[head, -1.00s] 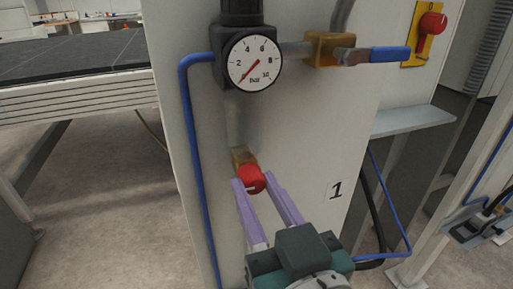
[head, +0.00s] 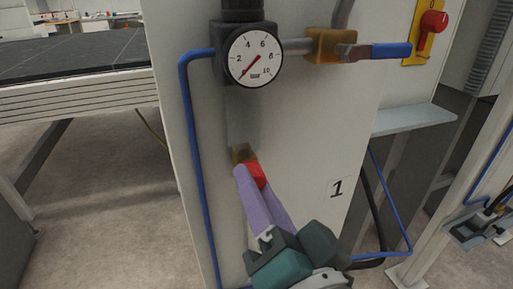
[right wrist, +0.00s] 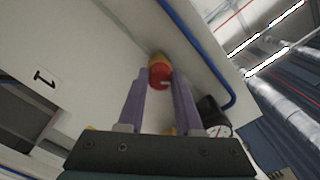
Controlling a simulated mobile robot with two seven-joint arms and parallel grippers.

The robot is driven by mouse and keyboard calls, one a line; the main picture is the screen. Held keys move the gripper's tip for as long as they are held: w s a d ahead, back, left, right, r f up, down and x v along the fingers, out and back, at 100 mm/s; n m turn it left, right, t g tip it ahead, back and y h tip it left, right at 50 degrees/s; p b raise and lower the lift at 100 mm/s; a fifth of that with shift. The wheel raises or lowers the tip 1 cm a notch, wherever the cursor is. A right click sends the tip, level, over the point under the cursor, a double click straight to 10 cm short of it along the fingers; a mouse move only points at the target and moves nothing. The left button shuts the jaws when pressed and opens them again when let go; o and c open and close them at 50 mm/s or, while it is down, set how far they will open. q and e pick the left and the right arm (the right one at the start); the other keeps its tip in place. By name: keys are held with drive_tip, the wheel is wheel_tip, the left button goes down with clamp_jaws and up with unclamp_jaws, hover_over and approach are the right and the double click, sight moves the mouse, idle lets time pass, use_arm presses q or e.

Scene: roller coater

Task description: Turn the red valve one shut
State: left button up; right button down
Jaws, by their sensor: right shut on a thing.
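The red valve (head: 258,172) is a small round red knob on a brass fitting (head: 243,153), low on the pale panel beside a "1" label (head: 338,188). My right gripper (head: 253,175) has its two purple fingers on either side of the knob and is shut on it. The fingers hide part of the knob in the head view. In the right wrist view the red knob (right wrist: 160,73) sits between the fingertips, with a small white mark on its face. My left gripper is not in view.
A pressure gauge (head: 255,56) and a brass valve with a blue lever (head: 390,51) are above my gripper. A red rotary switch (head: 434,22) on a yellow plate is at upper right. A blue hose (head: 188,130) runs down the panel's left edge.

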drive_tip(key=shift+m+b, duration=0.6)
drive_tip(key=shift+m, duration=3.6)
drive_tip(key=c, duration=0.6)
unclamp_jaws()
